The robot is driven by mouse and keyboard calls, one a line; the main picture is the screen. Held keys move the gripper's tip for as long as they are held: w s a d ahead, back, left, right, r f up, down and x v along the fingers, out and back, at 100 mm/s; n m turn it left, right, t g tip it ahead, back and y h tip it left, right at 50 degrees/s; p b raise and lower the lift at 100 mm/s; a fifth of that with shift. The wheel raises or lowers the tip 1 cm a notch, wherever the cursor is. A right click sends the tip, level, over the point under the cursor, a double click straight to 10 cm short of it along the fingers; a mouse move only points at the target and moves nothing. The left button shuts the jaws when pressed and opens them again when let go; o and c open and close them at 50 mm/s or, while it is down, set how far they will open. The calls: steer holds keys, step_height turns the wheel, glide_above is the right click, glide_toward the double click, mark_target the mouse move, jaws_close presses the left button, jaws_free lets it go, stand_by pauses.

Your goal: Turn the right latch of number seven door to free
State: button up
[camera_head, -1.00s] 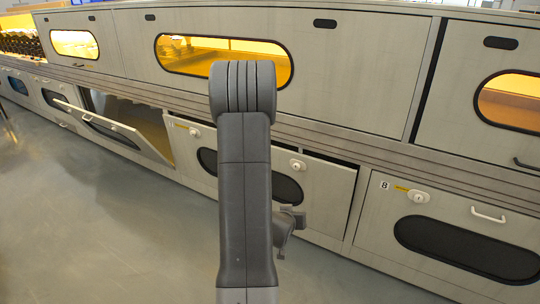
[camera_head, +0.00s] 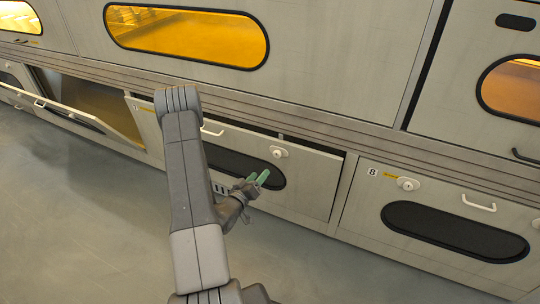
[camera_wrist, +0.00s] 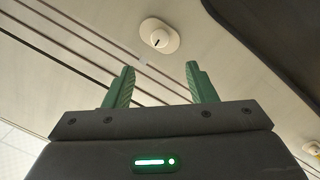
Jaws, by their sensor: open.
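The number seven door (camera_head: 310,185) is the panel in the lower row, left of the door marked 8. Its right latch (camera_head: 279,152) is a round white knob on an oval plate near the top right of the panel. In the wrist view that knob (camera_wrist: 158,36) appears beyond the fingers, with a short dark mark on its face. My gripper (camera_head: 258,178) is open and empty, in front of the door's dark window, below and left of the latch. Its green fingers (camera_wrist: 159,85) are apart and do not touch the knob. My arm hides the panel's left part.
A dark gap shows along the door's top edge. A neighbouring door (camera_head: 95,115) hangs open at the left. The number eight door (camera_head: 350,225) has its own latch (camera_head: 407,184) and a white handle (camera_head: 479,203). Clear floor (camera_head: 80,220) lies in front.

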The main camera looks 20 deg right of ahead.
mark_target(276, 155)
steer(key=b+x, duration=0.1)
steer(key=x, duration=1.1)
jaws_close()
